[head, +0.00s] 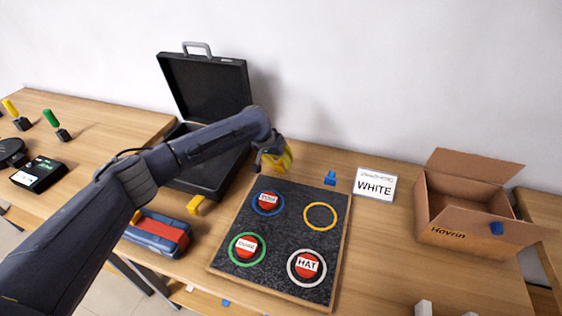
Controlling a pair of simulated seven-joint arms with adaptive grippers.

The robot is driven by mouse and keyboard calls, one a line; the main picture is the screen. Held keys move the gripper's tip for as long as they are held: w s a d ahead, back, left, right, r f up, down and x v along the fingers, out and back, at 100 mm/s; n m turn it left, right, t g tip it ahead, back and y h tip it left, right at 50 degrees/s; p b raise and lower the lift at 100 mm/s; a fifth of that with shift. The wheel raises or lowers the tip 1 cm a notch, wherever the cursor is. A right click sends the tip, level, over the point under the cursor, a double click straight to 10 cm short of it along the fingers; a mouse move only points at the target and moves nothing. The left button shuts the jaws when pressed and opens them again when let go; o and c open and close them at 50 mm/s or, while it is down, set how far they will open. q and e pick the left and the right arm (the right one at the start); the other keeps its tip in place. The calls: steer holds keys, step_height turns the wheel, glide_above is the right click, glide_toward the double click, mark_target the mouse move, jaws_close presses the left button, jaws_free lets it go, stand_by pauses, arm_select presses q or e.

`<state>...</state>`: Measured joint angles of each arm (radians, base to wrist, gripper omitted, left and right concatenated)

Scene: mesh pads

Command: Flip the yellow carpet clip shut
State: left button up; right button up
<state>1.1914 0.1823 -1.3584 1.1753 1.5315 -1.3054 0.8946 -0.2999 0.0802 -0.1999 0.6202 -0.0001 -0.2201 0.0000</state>
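A small yellow block-like piece (194,205) lies on the table left of the carpet; I cannot tell which of these is the clip. My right gripper is not in view.
The carpet has blue, green, white and yellow rings; red labelled discs sit in all but the yellow ring (320,216). A small blue piece (330,178) and a WHITE sign (375,185) stand behind. An open black case (205,90) and cardboard box (465,205) flank it.

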mark_target(277, 167)
arm_select(q)
jaws_close()
steer(key=shift+s+t, duration=0.1)
steer(key=shift+t, duration=0.2)
steer(key=t+h, duration=0.1)
steer(key=s+t, duration=0.1)
steer(key=shift+s+a+t+h, duration=0.15)
steer(key=shift+a+t+h, duration=0.15)
steer(key=shift+t+h, duration=0.1)
steer(key=shift+s+a+m+t+h, duration=0.1)
steer(key=shift+s+m+t+h, duration=0.15)
steer(key=shift+t, duration=0.4)
steer(key=shift+s+a+m+t+h, duration=0.15)
steer(key=shift+s+t+h, duration=0.15)
steer(key=shift+t, duration=0.35)
steer(key=shift+o, duration=2.4)
jaws_free()
steer(key=shift+a+r, duration=0.1)
